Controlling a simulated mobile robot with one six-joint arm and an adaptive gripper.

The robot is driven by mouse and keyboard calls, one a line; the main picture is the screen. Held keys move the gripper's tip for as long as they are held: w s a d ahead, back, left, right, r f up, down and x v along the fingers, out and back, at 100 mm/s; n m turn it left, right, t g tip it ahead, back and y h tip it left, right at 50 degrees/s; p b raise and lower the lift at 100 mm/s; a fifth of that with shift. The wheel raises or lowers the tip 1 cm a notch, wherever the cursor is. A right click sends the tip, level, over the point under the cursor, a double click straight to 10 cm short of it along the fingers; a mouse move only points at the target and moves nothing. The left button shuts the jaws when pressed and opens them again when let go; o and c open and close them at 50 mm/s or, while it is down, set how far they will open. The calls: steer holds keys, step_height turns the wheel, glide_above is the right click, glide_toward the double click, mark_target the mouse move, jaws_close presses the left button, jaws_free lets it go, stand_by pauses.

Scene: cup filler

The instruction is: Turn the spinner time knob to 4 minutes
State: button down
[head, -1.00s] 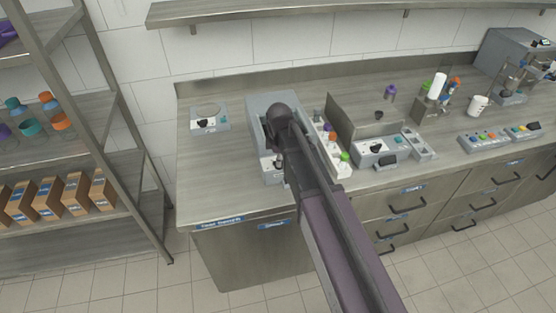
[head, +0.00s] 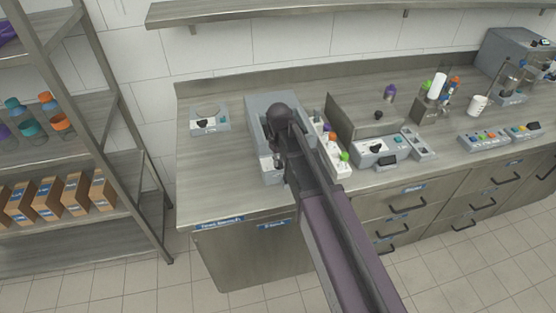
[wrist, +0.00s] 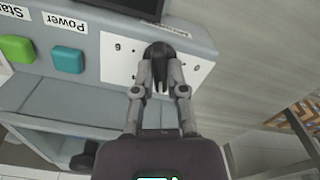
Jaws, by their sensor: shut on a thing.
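In the wrist view my gripper (wrist: 159,88) is shut on a black knob (wrist: 158,50), with one finger on each side of it. The knob sits on a white dial plate on the front of a grey machine (wrist: 115,45). A "6" shows on the plate left of the knob. The other dial marks are too small or covered to read, and so is the knob's setting.
A green button (wrist: 16,49) and a teal button (wrist: 68,59) labelled Power are left of the dial plate. In the head view, a rack with coloured bottles (head: 333,152) stands close right of my arm. A small scale-like device (head: 209,119) stands left on the counter.

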steer(key=m, duration=0.5)
steer(key=shift+s+m, duration=0.2)
steer(key=shift+m, duration=2.3)
steer(key=c, duration=0.7)
jaws_free()
steer(key=shift+w, duration=0.1)
steer(key=shift+r, duration=0.1)
